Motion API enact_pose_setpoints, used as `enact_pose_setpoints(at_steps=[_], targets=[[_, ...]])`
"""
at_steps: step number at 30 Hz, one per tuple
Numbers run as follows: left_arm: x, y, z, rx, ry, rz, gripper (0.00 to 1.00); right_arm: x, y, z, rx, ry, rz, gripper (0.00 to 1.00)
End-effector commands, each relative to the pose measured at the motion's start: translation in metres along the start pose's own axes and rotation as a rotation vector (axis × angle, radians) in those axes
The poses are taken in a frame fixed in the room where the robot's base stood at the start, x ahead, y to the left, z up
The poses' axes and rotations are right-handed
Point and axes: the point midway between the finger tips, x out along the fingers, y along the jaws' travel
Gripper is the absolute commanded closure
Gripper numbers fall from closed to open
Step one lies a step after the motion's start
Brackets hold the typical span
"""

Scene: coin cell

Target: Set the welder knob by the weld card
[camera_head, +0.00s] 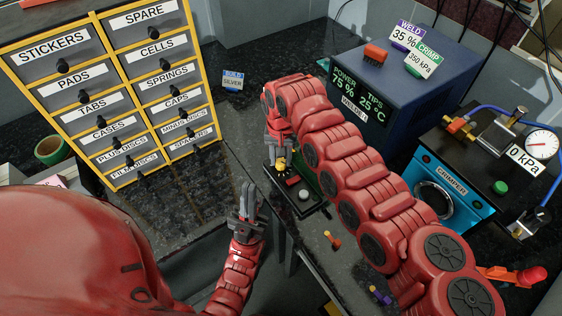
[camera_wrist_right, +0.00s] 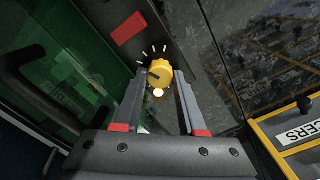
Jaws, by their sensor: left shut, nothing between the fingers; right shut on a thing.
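The blue welder (camera_head: 400,85) stands at the back right. Its display (camera_head: 358,100) reads POWER 75 % and TIPS 25 °C. The weld card (camera_head: 406,36) on top reads 35 %. The yellow knob (camera_wrist_right: 160,72) sits on a dark panel with white tick marks around it; it also shows in the head view (camera_head: 281,163). My right gripper (camera_wrist_right: 160,76) is shut on the knob, one finger on each side. My left gripper (camera_head: 250,190) is shut and empty, below and left of the knob in the head view.
A crimp card (camera_head: 424,63) reads 350 kPa. The blue crimper (camera_head: 440,190) and a gauge (camera_head: 541,144) are at the right. A labelled drawer cabinet (camera_head: 105,85) stands at the left.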

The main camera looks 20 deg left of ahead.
Motion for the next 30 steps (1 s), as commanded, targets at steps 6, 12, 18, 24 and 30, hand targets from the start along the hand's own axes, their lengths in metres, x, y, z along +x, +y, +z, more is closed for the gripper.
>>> enact_pose_setpoints(at_steps=[6,12,18,24,30], targets=[[-0.019,0.001,0.003,0.0,0.0,0.0,1.0,0.004,0.0,-0.001,-0.205,0.002,0.0,1.0],[-0.033,0.002,0.005,0.0,0.0,0.0,1.0,0.003,0.0,-0.001,-0.393,0.005,0.0,1.0],[-0.046,0.002,0.008,0.0,0.0,0.0,1.0,0.003,-0.001,-0.001,-0.583,0.003,0.0,1.0],[-0.058,0.003,0.01,0.0,0.0,0.0,1.0,0.003,-0.001,-0.001,-0.774,0.004,0.001,1.0],[-0.069,0.003,0.012,0.0,0.0,0.0,1.0,0.003,-0.001,0.0,-0.963,0.003,0.001,1.0]])
